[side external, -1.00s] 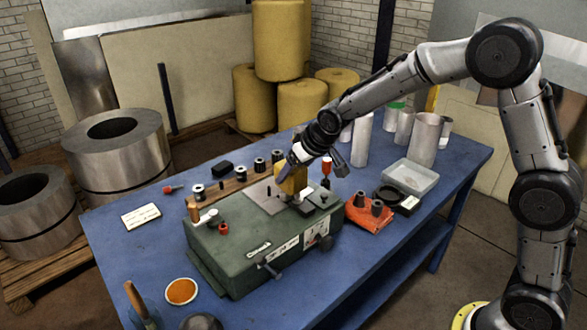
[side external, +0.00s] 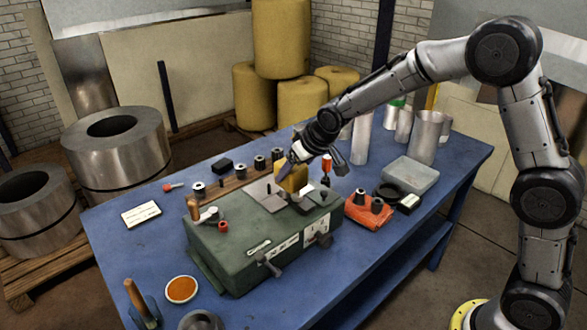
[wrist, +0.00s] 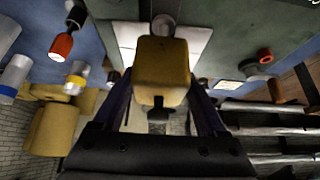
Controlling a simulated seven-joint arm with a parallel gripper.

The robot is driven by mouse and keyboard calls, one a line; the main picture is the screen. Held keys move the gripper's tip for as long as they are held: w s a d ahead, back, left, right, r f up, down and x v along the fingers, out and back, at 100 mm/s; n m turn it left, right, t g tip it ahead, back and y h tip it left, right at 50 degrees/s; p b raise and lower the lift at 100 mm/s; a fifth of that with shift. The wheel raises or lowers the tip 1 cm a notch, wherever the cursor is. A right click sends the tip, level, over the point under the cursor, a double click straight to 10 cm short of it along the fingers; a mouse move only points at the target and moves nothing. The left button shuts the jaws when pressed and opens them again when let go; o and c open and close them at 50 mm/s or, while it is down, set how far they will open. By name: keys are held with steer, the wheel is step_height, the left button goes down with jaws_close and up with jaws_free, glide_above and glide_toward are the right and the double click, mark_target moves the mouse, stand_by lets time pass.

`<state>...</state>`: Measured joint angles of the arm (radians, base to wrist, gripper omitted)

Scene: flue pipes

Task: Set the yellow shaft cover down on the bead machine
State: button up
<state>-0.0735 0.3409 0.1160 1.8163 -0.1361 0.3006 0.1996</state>
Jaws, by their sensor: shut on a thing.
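The yellow shaft cover (side external: 292,179) is a small block-shaped piece over the top plate of the green bead machine (side external: 255,249). In the wrist view the yellow cover (wrist: 161,70) sits between the two fingers, with the machine's light plate and a round metal part just beyond it. My gripper (side external: 294,172) is shut on the cover, and it also shows in the wrist view (wrist: 160,95). The cover looks at or very near the machine's top; I cannot tell whether it touches.
A wooden rack with black rolls (side external: 260,163) runs behind the machine. A dish of orange powder (side external: 181,289) is at front left. Blue tabletop (side external: 120,245) is bare at left.

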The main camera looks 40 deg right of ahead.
steer(key=shift+f, duration=0.6)
steer(key=shift+f, duration=0.35)
steer(key=shift+f, duration=0.25)
stand_by(0.3)
steer(key=o, duration=1.4)
steer(key=shift+s+r, duration=0.1)
steer(key=v, duration=1.3)
steer(key=shift+s+r, duration=0.1)
steer(key=shift+r, duration=0.15)
